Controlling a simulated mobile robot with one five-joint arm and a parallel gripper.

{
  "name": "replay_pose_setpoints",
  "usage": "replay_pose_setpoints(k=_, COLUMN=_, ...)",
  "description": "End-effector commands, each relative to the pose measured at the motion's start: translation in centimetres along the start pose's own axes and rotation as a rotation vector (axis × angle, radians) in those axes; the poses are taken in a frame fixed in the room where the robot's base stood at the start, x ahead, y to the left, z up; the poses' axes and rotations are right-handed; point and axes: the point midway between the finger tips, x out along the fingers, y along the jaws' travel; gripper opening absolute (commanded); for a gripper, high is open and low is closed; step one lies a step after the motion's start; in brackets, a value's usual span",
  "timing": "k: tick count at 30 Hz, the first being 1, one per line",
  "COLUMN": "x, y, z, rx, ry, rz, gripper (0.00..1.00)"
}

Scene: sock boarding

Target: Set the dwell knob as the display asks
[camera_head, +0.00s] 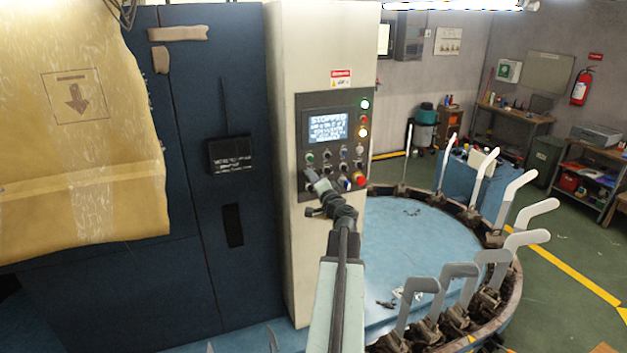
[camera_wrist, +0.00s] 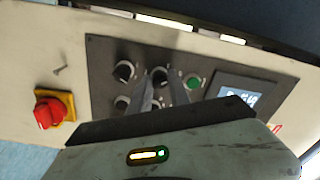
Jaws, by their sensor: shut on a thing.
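The control panel (camera_head: 333,143) is on the front of a cream column. Its lit display (camera_head: 327,127) appears to read "STOPPED"; the lines below are too small to read. The display also shows at the right in the wrist view (camera_wrist: 238,95). My gripper (camera_head: 313,180) reaches the panel's lower left and hides part of it. In the wrist view my gripper (camera_wrist: 151,80) has its fingers shut on a black knob (camera_wrist: 159,75). The knob's label and pointer cannot be made out, so I cannot tell its setting.
Two other dark knobs, an upper (camera_wrist: 125,70) and a lower (camera_wrist: 121,103), and a green button (camera_wrist: 193,82) are close to the fingers. A red emergency stop (camera_wrist: 46,112) is farther left. A round blue table (camera_head: 415,255) ringed with upright metal forms stands right of the column.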

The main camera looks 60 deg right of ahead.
Motion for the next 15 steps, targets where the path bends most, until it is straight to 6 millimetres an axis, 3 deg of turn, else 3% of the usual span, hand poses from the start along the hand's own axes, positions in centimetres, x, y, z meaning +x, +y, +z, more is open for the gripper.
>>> replay_pose_setpoints(k=15, x=-0.06, y=0.17, z=0.06, rx=-0.324, ry=-0.016, rz=-0.003, gripper=0.00)
